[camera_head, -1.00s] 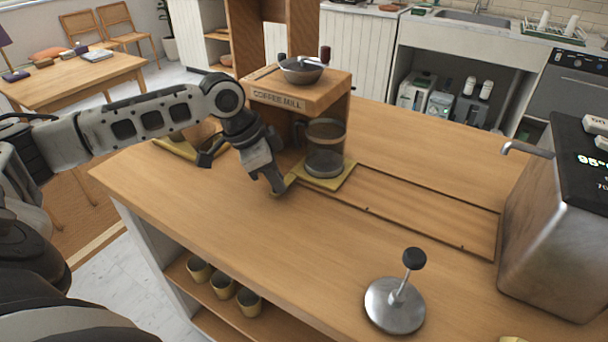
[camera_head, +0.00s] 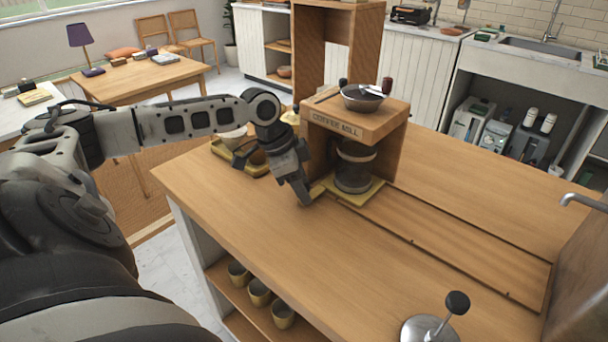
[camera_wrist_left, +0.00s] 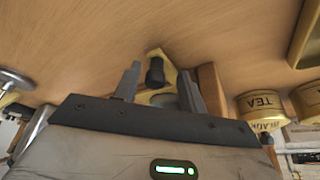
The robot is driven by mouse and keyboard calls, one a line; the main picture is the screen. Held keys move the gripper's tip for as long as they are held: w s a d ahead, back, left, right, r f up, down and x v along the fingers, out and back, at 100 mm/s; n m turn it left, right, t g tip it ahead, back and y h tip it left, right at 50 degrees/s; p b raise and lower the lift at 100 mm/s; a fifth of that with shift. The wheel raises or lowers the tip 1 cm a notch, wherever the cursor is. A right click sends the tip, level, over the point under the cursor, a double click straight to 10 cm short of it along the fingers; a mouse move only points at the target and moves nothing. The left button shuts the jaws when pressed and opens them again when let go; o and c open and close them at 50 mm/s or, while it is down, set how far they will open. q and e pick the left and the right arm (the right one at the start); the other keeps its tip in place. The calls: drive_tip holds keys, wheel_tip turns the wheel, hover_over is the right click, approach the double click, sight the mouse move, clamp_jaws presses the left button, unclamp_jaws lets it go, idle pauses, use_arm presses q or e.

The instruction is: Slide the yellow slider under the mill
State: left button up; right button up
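The yellow slider (camera_head: 372,193) is a flat yellow plate on the wooden counter at the foot of the mill (camera_head: 372,125). A glass jar (camera_head: 354,172) with a dark band stands on it, mostly under the mill's overhanging top. My left gripper (camera_head: 307,198) is low at the slider's left end, close to the counter. In the left wrist view its fingers (camera_wrist_left: 158,82) are apart, with a yellow pointed piece (camera_wrist_left: 152,53) and a dark knob between and beyond them. Contact with the slider cannot be told. My right gripper is out of view.
A shallow track (camera_head: 470,255) runs right across the counter from the mill. A metal tamper (camera_head: 430,328) stands near the front edge. Several yellow cups (camera_head: 259,291) sit on the shelf below. A yellow tray (camera_head: 228,150) lies behind my gripper.

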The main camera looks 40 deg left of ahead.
use_arm(q)
drive_tip(key=shift+d, duration=0.15)
drive_tip(key=v, duration=1.6)
drive_tip(key=shift+b, duration=0.4)
drive_tip(key=shift+f, duration=0.1)
